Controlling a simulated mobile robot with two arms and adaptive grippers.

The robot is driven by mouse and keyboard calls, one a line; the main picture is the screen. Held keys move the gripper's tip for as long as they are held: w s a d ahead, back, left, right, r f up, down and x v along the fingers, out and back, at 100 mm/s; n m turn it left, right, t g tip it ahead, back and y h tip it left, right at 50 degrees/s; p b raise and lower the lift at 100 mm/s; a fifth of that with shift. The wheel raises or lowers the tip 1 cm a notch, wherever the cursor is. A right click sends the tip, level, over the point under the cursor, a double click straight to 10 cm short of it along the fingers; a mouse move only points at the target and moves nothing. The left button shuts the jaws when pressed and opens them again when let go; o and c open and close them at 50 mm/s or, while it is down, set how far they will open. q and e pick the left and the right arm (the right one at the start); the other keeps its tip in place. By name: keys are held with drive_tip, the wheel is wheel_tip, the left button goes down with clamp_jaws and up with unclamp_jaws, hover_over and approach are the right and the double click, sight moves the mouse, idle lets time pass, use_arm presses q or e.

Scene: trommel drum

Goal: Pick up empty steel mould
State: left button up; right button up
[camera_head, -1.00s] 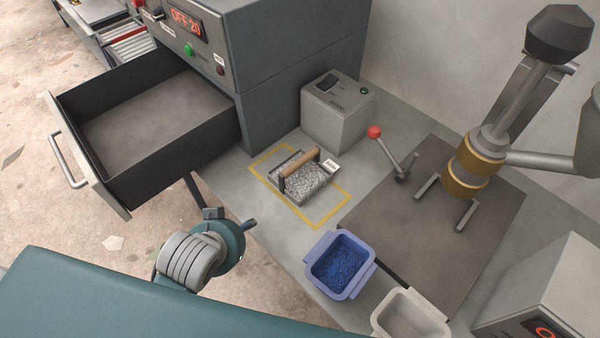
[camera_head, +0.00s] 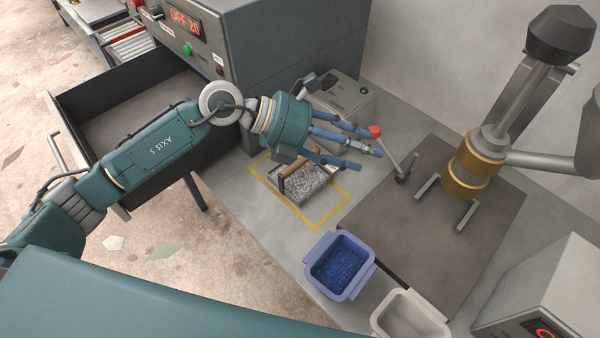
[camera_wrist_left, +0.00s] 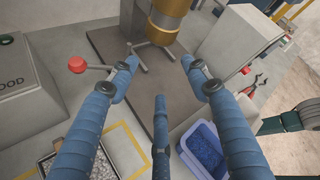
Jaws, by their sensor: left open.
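A small open metal mould (camera_head: 312,187) with a wooden bar handle (camera_head: 291,177) rests on the bench inside a yellow taped outline. It looks filled with grey speckled material rather than empty. My left gripper (camera_head: 364,148) is open and empty, its three blue fingers spread and pointing right. It is above the bench, and its hand and lower finger cover the mould's upper part in the head view. In the left wrist view the fingers (camera_wrist_left: 160,75) point towards the press, and part of the mould (camera_wrist_left: 77,160) shows at the lower left. My right gripper does not show.
A blue bin (camera_head: 334,289) of blue granules and a pale bin (camera_head: 404,322) stand nearer me. A red-knobbed lever (camera_head: 376,131) and a press with a brass-coloured cylinder (camera_head: 462,174) stand right. An open drawer (camera_head: 69,105) is left. A grey box (camera_head: 345,97) stands behind.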

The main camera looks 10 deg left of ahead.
use_arm(q)
drive_tip(key=w+a+f+y, duration=0.2)
drive_tip(key=a+f+y, duration=0.2)
drive_tip(key=a, duration=0.2)
drive_tip(key=y, duration=0.4)
approach(296, 163)
drive_tip(key=p+x, duration=0.1)
drive_tip(key=x, duration=0.2)
drive_tip(key=p+x, duration=0.1)
drive_tip(key=x, duration=0.3)
drive_tip(key=w+p+x, duration=0.1)
drive_tip(key=p+x, duration=0.1)
drive_tip(key=x, duration=0.1)
drive_tip(key=shift+a+f, duration=0.15)
drive_tip(key=shift+f, duration=0.1)
drive_tip(key=shift+w+f, duration=0.15)
drive_tip(key=shift+f, duration=0.2)
drive_tip(key=shift+f+b, duration=0.2)
drive_tip(key=shift+b, duration=0.1)
